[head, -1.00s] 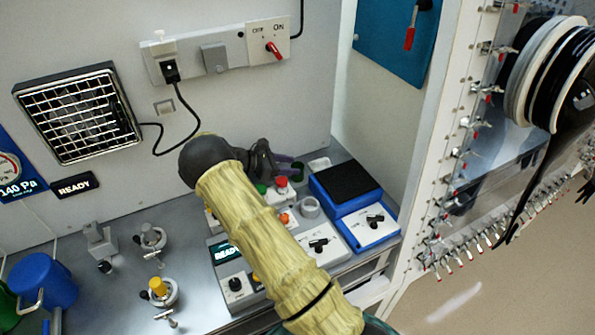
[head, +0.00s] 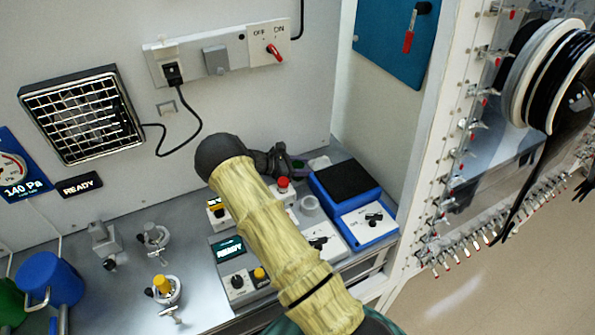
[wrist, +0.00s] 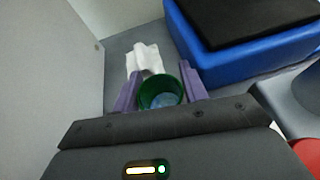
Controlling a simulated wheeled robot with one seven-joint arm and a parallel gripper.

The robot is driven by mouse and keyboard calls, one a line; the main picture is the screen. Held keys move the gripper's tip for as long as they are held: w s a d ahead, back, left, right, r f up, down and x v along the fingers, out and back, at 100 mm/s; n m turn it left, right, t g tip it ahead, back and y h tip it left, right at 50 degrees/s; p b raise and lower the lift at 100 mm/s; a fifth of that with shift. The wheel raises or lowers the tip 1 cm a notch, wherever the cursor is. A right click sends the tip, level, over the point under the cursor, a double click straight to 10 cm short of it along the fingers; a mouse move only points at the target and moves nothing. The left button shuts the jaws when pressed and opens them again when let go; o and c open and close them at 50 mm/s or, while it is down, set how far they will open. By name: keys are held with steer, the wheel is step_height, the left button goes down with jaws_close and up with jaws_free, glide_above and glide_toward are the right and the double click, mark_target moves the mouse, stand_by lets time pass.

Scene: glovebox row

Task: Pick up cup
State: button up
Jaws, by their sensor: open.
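A green cup (wrist: 160,92) with a bluish inside stands between the two purple fingers of my gripper (wrist: 160,78) in the wrist view. The fingers are spread on either side of its rim. I cannot tell whether either finger touches it. The cup's lower part is hidden behind the gripper body. In the head view, my gripper (head: 297,164) is at the back of the bench, mostly hidden by my arm. The cup cannot be made out clearly there.
A crumpled white item (wrist: 145,58) lies just beyond the cup. A blue device with a black top (head: 346,181) stands to the right. The back wall is close.

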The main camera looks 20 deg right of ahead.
steer(key=shift+c, duration=0.2)
steer(key=c, duration=0.6)
step_height(320, 180, up, 10)
steer(key=shift+b, duration=1)
